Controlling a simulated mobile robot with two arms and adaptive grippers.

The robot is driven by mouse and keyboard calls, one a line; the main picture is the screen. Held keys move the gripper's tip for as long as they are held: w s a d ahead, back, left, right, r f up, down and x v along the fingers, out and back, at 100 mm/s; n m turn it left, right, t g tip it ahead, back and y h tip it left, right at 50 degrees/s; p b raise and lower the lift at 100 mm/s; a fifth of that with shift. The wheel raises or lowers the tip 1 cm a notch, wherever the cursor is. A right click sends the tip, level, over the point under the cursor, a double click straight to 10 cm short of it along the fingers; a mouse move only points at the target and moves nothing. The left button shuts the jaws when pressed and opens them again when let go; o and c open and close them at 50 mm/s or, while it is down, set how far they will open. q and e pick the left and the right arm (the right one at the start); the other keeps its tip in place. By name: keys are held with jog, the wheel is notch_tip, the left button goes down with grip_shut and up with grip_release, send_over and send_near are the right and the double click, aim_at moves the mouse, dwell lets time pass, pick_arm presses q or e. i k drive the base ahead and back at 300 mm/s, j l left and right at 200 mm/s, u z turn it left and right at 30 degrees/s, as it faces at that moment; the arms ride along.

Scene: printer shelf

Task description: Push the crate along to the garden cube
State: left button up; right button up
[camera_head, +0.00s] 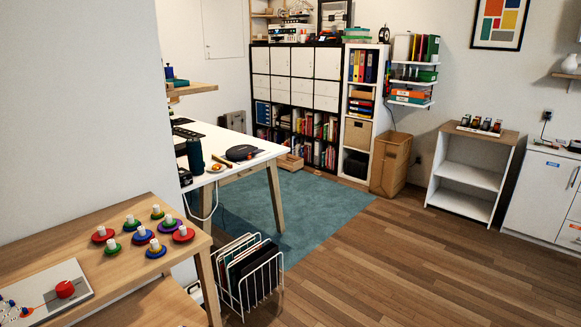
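A low light-wood box (290,162), possibly the crate, rests on the floor by the black cube shelf, behind the white desk's right end. The desk partly hides it, and its contents are too small to make out. The black cube shelf (297,97) has white doors above and open cubes with books below. I cannot tell which cube is the garden cube. Neither of my grippers is in view.
The white desk (226,143) stands at centre left over a teal rug (300,208). A white wire rack (257,280) stands on the floor in front. A tan bin (390,165) stands by the narrow white shelf (362,110). The wood floor (400,265) at right is clear.

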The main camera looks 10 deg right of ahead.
aim_at(282, 161)
jog(key=z, duration=0.2)
jog(key=i+l+z, duration=0.1)
jog(key=i+z, duration=0.2)
jog(key=i, duration=0.2)
jog(key=i+z, duration=0.3)
jog(key=i, duration=0.2)
jog(key=i+j+z, duration=0.15)
jog(key=i+z, duration=0.25)
jog(key=i, duration=1.5)
jog(key=i+u, duration=0.1)
jog(key=i, duration=0.85)
jog(key=i+l, duration=0.15)
jog(key=i, duration=0.8)
jog(key=i+j+u, duration=0.15)
jog(key=i+u, duration=0.15)
jog(key=i, duration=0.45)
jog(key=i+u, duration=0.3)
jog(key=i, duration=0.4)
jog(key=i+l+u, duration=0.15)
jog(key=i+u, duration=0.2)
jog(key=i, duration=0.4)
jog(key=i+j+u, duration=0.1)
jog(key=i+u, duration=0.2)
jog(key=i, duration=0.7)
jog(key=i+l+u, duration=0.1)
jog(key=i+u, duration=0.25)
jog(key=i, duration=0.65)
